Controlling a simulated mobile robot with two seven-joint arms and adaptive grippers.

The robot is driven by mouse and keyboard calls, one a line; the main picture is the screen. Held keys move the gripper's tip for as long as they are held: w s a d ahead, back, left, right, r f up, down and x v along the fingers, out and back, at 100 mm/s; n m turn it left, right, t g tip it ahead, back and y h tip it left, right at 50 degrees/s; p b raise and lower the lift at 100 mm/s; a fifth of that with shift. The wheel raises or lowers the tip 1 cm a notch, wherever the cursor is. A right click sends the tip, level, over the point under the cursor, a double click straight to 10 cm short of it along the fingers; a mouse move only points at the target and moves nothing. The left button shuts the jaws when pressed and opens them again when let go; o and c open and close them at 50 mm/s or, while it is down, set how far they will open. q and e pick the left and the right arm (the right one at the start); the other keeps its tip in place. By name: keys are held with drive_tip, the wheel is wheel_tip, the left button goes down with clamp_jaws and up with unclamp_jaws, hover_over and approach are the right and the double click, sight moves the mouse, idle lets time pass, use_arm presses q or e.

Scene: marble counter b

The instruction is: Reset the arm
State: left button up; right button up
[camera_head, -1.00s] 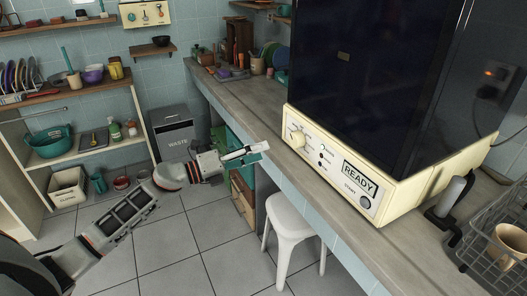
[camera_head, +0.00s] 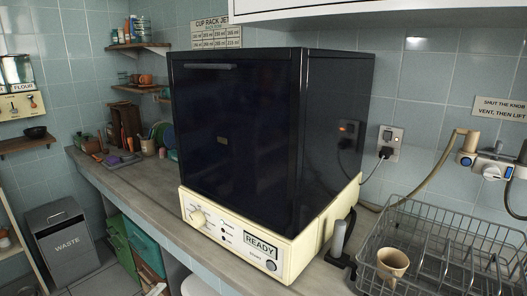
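Neither of my grippers shows in the head view now, and no part of my arms can be made out for certain. A large dark appliance (camera_head: 235,125) with a cream base stands on the counter in the middle. Its cream front panel (camera_head: 215,225) has a knob (camera_head: 198,218) and a label reading READY (camera_head: 262,245).
The grey counter (camera_head: 135,190) runs along the wall. A wire rack (camera_head: 440,245) with a beige cup (camera_head: 392,263) stands to the right of the appliance. A tap (camera_head: 490,165) is at the far right. A waste bin (camera_head: 65,240) stands on the floor at left.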

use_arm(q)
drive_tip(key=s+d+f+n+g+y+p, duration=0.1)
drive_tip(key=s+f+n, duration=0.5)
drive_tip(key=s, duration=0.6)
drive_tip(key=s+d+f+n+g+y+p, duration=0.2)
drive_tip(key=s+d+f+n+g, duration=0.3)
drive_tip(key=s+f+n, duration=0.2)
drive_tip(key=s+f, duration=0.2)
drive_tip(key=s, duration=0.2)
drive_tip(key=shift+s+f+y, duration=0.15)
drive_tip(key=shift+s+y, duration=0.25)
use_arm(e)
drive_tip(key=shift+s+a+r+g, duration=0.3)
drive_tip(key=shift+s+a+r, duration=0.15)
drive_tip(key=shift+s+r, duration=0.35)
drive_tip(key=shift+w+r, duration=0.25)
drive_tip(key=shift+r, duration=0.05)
